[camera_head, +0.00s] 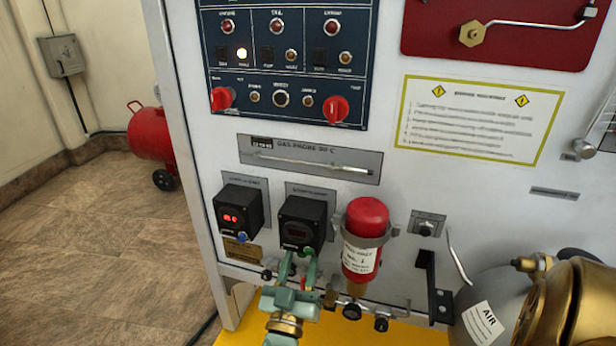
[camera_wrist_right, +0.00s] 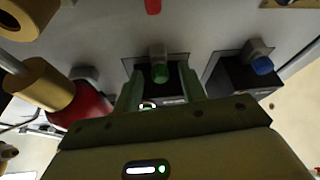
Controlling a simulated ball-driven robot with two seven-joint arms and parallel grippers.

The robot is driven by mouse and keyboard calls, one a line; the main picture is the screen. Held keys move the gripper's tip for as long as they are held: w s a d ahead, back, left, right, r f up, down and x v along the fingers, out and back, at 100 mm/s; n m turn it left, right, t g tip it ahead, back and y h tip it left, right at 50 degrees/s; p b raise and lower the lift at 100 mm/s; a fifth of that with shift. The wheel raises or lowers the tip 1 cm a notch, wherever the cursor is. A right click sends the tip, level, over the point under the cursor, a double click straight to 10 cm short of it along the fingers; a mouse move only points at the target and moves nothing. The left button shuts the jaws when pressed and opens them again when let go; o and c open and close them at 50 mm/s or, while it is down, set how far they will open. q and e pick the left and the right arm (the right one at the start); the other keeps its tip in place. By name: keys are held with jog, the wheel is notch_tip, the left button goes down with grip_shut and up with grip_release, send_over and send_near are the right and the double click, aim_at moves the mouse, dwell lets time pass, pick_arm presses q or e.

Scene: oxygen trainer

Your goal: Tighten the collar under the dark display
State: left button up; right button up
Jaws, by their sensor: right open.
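The dark display (camera_head: 303,222) is a black box on the white panel, right of a similar box with lit red digits (camera_head: 240,212). In the head view the fingers partly hide the collar. My left gripper is not in view.
A red cylinder (camera_head: 366,230) in a bracket stands close right of my right gripper, with small valves (camera_head: 352,312) below it. A blue knob (camera_wrist_right: 262,65) sits under the lit display. A black bracket (camera_head: 436,290) and a grey AIR cylinder (camera_head: 488,305) are further right.

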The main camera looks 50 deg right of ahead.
jog(key=shift+w+d+r, duration=0.1)
grip_shut()
jog(key=m+g, duration=0.1)
jog(key=m, duration=0.1)
jog(key=shift+m+h, duration=0.3)
jog(key=shift+w+m+g+p, duration=0.1)
jog(key=shift+m+g+p, duration=0.2)
jog(key=shift+m+g, duration=0.15)
jog(key=shift+m, duration=0.45)
grip_release()
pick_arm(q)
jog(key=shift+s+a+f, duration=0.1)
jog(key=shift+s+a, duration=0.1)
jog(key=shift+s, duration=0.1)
